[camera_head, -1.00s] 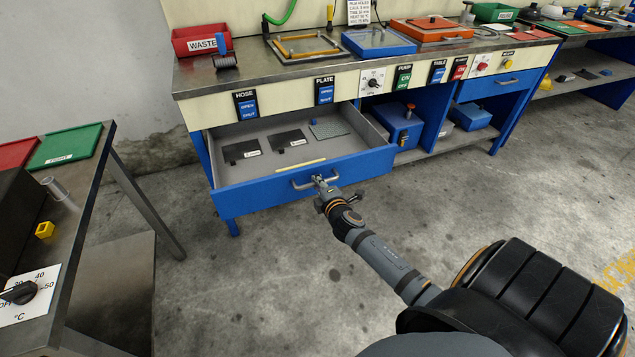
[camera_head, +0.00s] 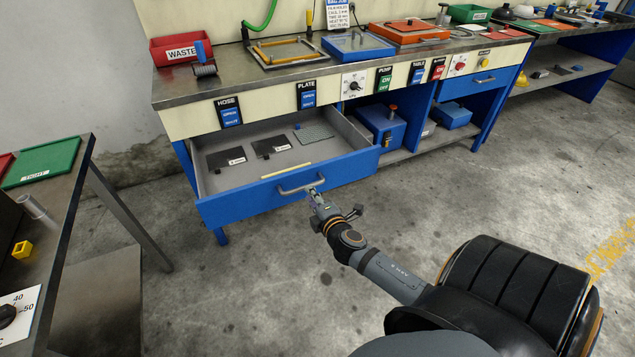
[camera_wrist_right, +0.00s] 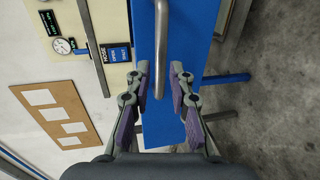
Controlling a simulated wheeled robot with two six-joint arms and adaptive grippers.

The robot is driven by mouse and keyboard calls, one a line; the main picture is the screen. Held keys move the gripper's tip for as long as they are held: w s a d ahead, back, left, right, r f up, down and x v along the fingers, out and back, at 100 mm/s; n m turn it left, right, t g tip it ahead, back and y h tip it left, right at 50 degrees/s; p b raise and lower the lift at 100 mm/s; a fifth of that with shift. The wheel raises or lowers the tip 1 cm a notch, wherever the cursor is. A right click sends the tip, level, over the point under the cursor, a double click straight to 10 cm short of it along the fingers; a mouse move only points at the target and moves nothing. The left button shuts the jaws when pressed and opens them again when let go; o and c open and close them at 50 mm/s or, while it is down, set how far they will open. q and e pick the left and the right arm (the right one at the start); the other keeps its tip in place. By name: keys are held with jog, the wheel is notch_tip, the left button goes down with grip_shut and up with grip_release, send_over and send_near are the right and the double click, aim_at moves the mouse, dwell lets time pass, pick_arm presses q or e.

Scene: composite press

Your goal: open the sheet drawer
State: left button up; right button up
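The blue sheet drawer (camera_head: 230,207) under the bench's left end is pulled well out. Dark sheets (camera_head: 226,158) with white labels and a grey-green sheet (camera_head: 313,134) lie inside it. Its silver bar handle (camera_head: 298,188) is on the front panel. My right gripper (camera_head: 315,194) is at the right end of the handle, in front of the panel. In the right wrist view, its two fingers (camera_wrist_right: 160,88) are spread, with the handle (camera_wrist_right: 161,60) showing between them and clear space on both sides. My left gripper is not in view.
The bench top (camera_head: 230,85) carries a red waste bin (camera_head: 180,50) and framed plates. A side table (camera_head: 65,235) with a green tray (camera_head: 42,162) stands at the left. The concrete floor before the drawer is clear.

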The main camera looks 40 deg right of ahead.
jog(key=v, duration=0.5)
jog(key=shift+s+r, duration=0.1)
jog(key=shift+s, duration=0.2)
jog(key=s+d+f+m+g, duration=0.2)
jog(key=f, duration=0.4)
jog(key=s+d+f+m+g, duration=0.1)
jog(key=f+m+g, duration=0.1)
jog(key=f, duration=0.5)
jog(key=s+a+f+m+g, duration=0.1)
jog(key=s+f+m+g, duration=0.25)
jog(key=s+f, duration=0.55)
jog(key=s+a+f+m+g, duration=0.25)
jog(key=s+f+m, duration=0.2)
jog(key=f, duration=0.85)
jog(key=s+a+f+m+g+y, duration=0.3)
jog(key=s+a+f, duration=0.35)
jog(key=s, duration=0.25)
pick_arm(q)
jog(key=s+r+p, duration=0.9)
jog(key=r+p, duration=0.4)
jog(key=p, duration=0.6)
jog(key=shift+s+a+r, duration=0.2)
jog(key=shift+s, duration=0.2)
pick_arm(e)
jog(key=s+r+g, duration=0.1)
jog(key=s+r, duration=0.9)
jog(key=r, duration=0.2)
jog(key=shift+s+d+r, duration=0.2)
jog(key=shift+d, duration=0.15)
